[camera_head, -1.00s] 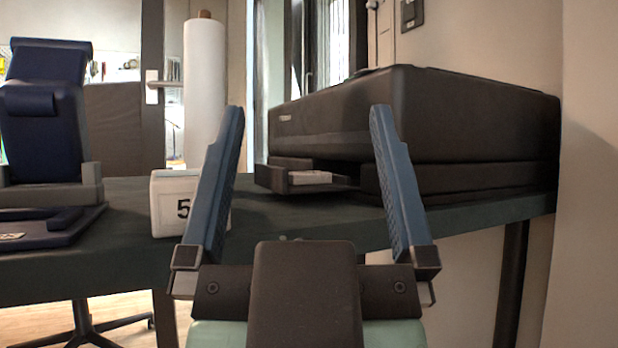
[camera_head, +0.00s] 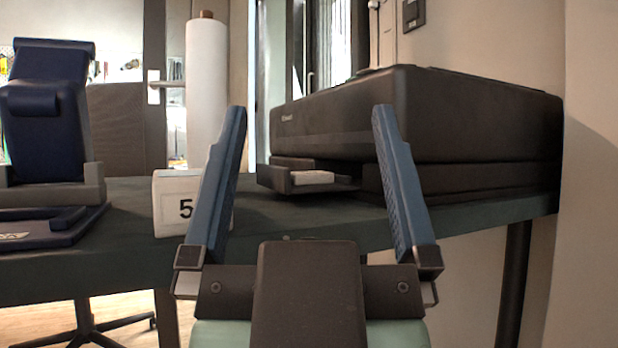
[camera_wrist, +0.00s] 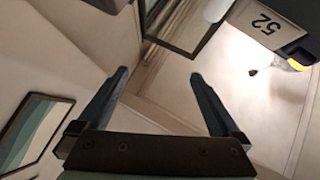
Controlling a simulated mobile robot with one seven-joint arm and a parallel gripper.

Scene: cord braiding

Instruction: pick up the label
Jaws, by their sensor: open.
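A small white piece, which looks like the label (camera_head: 311,178), lies in the open front tray of a black printer (camera_head: 470,120). My gripper (camera_head: 310,112) is open and empty, its two blue fingers spread wide in front of the table. In the head view the white piece appears between the fingers, beyond them and apart from them. In the wrist view my gripper (camera_wrist: 157,74) is also open with nothing between its fingers, and I cannot make out the label there.
A white block marked 5 (camera_head: 168,205) stands on the dark table (camera_head: 340,228) left of the printer, partly behind my left finger. A white roll (camera_head: 206,85) stands behind. A blue chair-shaped holder (camera_head: 48,120) and a blue tray (camera_head: 40,236) are at left.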

